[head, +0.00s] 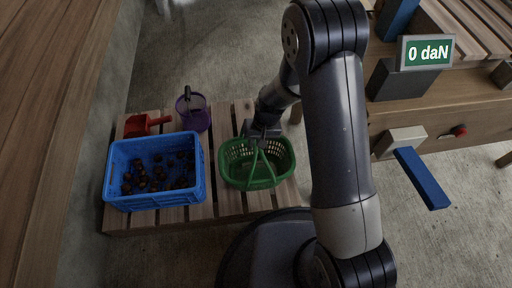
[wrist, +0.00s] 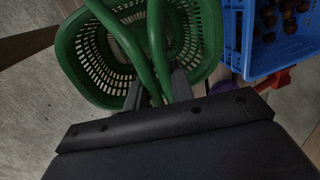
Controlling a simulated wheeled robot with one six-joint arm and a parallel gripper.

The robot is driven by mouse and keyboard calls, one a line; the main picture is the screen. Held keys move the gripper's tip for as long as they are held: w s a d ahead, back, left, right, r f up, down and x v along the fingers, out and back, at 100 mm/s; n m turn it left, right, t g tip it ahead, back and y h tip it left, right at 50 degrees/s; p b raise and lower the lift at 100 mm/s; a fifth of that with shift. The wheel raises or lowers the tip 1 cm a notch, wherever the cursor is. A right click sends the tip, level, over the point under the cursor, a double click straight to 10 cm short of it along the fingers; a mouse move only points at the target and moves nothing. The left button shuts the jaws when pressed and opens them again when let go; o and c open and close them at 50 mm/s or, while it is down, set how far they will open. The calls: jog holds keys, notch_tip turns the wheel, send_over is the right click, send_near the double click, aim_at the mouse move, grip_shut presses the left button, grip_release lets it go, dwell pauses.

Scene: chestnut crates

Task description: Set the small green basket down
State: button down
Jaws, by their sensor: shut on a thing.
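The small green basket (head: 238,178) is in the middle of the head view, over the right part of a low slatted wooden platform. It looks upright and empty, with slotted walls and two handles raised together. My gripper (head: 264,133) is above it, shut on the handles. In the wrist view the basket (wrist: 75,62) fills the upper middle, and the handles run down between the fingers of my gripper (wrist: 158,95). The basket's underside is hidden, so I cannot tell whether it touches the slats.
A blue crate (head: 158,203) with several chestnuts stands left of the basket on the slatted platform (head: 228,207). Behind are a red scoop (head: 137,125) and a purple container (head: 200,119). A wooden bench (head: 440,88) with a display reading "0 daN" (head: 427,53) is at the right.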

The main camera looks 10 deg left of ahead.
jog(key=shift+x, duration=1)
jog(key=shift+w+d+f, duration=0.1)
jog(key=shift+d, duration=0.1)
jog(key=c, duration=1.7)
grip_release()
jog(key=shift+f+b, duration=0.1)
jog(key=shift+b, duration=0.25)
jog(key=o, duration=0.5)
jog(key=s+p+v, duration=0.1)
jog(key=p+v, duration=0.4)
jog(key=v, duration=0.7)
jog(key=shift+w, duration=0.5)
